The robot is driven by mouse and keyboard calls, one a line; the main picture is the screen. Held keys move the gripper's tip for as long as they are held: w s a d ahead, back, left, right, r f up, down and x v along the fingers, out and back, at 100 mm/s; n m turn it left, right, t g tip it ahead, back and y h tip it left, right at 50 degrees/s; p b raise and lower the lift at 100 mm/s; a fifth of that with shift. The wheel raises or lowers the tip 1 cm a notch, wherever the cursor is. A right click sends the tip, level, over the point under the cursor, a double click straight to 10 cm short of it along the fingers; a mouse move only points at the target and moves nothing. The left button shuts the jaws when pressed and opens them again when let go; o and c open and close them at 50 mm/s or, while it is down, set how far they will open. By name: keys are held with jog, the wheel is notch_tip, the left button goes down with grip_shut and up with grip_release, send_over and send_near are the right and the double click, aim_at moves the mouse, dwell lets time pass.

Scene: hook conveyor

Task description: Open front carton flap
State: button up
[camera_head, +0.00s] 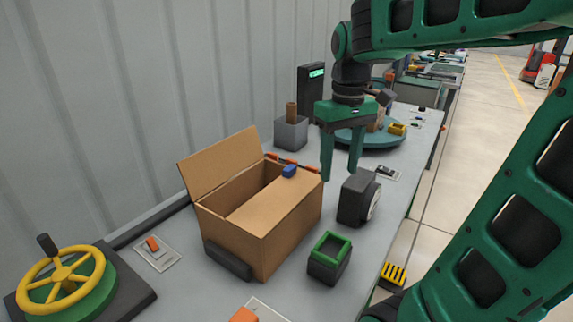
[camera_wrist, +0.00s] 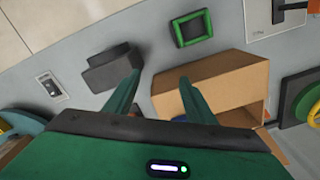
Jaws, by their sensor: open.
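A brown cardboard carton (camera_head: 263,243) stands on the grey table. Its back-left flap (camera_head: 222,162) stands up and leans outward. The front-right flap (camera_head: 278,206) lies folded in over part of the opening, and the inside shows as a gap beside it. A small blue block (camera_head: 290,171) shows at the carton's far end, on or by the flap. My gripper (camera_head: 341,176) points down above the table, beyond the carton's far right corner, open and empty.
A dark grey block with a round face (camera_head: 356,197) stands close right of my gripper. A green-rimmed dark box (camera_head: 329,257) is in front of it. A yellow handwheel (camera_head: 62,280) is at left, a grey holder (camera_head: 291,134) and turntable (camera_head: 372,136) behind.

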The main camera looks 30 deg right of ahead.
aim_at(289, 167)
jog(key=w+a+r+n, duration=0.3)
jog(key=w+r, duration=0.1)
jog(key=w, duration=0.2)
jog(key=w+a+r+n, duration=0.3)
jog(key=w, duration=0.3)
notch_tip(289, 167, down, 11)
jog(key=shift+s+a+r, duration=0.1)
jog(key=shift+r, duration=0.05)
grip_shut()
